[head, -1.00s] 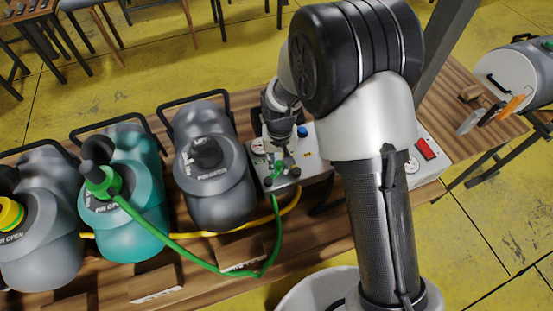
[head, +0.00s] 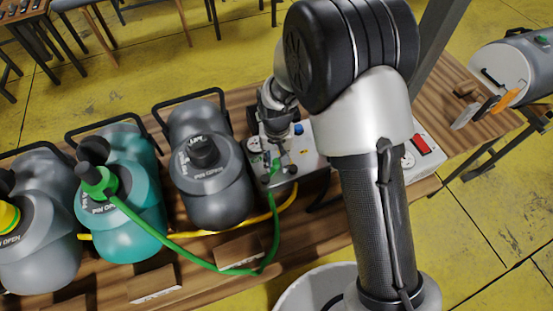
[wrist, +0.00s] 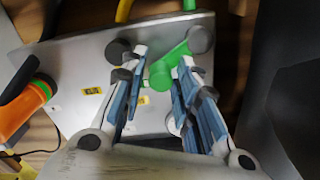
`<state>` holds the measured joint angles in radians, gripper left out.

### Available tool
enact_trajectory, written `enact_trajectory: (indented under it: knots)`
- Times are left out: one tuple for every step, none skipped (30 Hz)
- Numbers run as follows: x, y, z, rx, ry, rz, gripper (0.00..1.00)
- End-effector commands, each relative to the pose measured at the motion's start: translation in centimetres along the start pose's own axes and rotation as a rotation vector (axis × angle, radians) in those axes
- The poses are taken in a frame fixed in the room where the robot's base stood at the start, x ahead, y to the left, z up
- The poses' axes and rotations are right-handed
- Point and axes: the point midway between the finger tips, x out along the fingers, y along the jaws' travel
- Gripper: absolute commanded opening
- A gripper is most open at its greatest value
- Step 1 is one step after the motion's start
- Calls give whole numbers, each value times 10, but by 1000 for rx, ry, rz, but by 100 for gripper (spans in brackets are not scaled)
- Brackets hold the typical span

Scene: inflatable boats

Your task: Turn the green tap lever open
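The green tap lever (wrist: 162,72) shows in the wrist view on a grey metal panel (wrist: 75,60). Its green end lies between my two fingertips, and its green arm runs up and right to a dark round knob (wrist: 201,38). My gripper (wrist: 158,64) is open, with a finger on either side of the lever's green end and a gap between them. I cannot tell whether the right finger touches it. In the head view my gripper (head: 276,145) hangs over the panel by the green fitting, and my arm hides part of the panel.
A green hose (head: 185,251) runs from the teal canister (head: 135,235) to the panel. A grey canister (head: 213,205) stands left of my gripper, close to the panel. A yellow hose (head: 240,228) lies behind the green one. An orange-and-black part (wrist: 25,103) is at the wrist view's left.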

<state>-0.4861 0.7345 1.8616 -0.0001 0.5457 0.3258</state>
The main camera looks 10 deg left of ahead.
Motion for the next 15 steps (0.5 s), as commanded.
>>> enact_trajectory:
  knots:
    - [0,0,0,0,0,0,29]
    - [0,0,0,0,0,0,29]
    - [0,0,0,0,0,0,29]
    - [-1,0,0,-1,0,0,29]
    - [-2,0,0,-1,1,0,29]
    - [-4,0,0,-1,2,-1,29]
    - [-7,0,-1,-1,2,-1,29]
    - [-11,0,-1,-1,3,-1,29]
    - [-17,-1,-1,-1,4,-1,29]
    - [-22,-1,-1,-1,4,-1,29]
    - [-28,0,-1,-1,5,-2,29]
    - [-37,-1,-2,-1,5,-2,29]
    - [-43,-1,-2,-1,6,-2,29]
    - [-50,-1,-1,0,6,-2,29]
    - [-59,-1,-2,0,6,-2,29]
